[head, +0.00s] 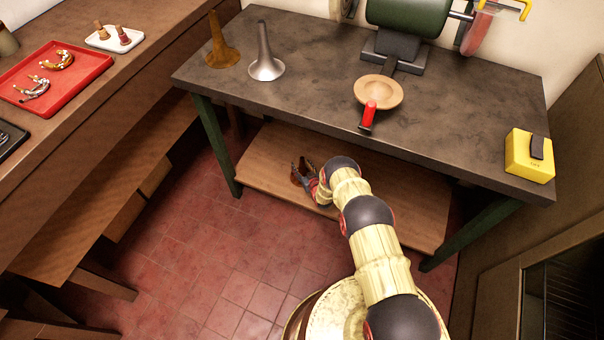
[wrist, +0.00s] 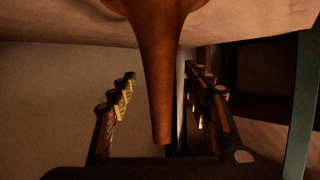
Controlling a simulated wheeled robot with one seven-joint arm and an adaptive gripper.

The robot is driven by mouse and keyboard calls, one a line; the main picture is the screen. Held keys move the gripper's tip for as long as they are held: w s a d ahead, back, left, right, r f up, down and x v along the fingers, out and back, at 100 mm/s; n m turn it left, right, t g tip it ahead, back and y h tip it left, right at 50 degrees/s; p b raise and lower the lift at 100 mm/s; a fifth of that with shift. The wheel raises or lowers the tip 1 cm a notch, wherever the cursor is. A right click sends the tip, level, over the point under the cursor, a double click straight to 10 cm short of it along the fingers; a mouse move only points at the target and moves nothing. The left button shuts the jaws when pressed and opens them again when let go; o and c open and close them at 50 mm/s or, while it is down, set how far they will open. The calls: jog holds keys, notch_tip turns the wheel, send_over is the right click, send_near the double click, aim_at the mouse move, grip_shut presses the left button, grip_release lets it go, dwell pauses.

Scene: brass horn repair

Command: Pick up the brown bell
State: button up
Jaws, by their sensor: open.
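A reddish-brown bell (wrist: 165,50) fills the middle of the wrist view. Its flare is at the top against a wooden surface and its narrow end points down the picture. My gripper (wrist: 160,74) is open, with one finger on each side of the bell's stem and visible gaps between. In the head view my gripper (head: 303,168) is low over the wooden lower shelf (head: 270,175); a small brown shape shows there, mostly hidden by the fingers. Another bell, bronze-brown (head: 221,50), stands flare down on the bench top, beside a silver bell (head: 266,66).
The dark bench top (head: 310,95) overhangs the shelf, with green legs (head: 217,145). On it are a wooden dish (head: 379,92), a red-handled tool (head: 369,115), a green grinder (head: 408,14) and a yellow box (head: 529,155). A red tray (head: 50,85) lies on the left counter.

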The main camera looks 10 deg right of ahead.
jog(key=c, duration=0.3)
grip_shut()
dwell(0.5)
